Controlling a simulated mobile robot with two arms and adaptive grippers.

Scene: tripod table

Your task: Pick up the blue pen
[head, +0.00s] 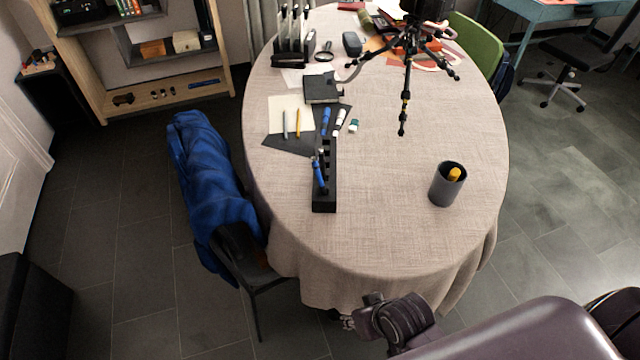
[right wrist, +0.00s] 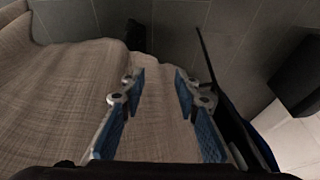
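A blue pen (head: 320,176) stands tilted in a black slotted holder (head: 325,205) on the table's near left part. A second blue pen or marker (head: 326,118) lies behind it on a dark sheet; I cannot tell which one the task means. My right gripper (head: 347,322) is low at the table's near edge, well in front of the holder and apart from it. In the right wrist view my right gripper (right wrist: 160,84) is open, with blue pads and nothing between them but the tablecloth's edge. My left gripper is not in view.
The oval table (head: 410,230) has a draped cloth. A dark cup (head: 446,188) with an orange item stands to the right. A black tripod (head: 404,95) stands behind. A chair with a blue jacket (head: 205,180) is at left. The near tabletop is clear.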

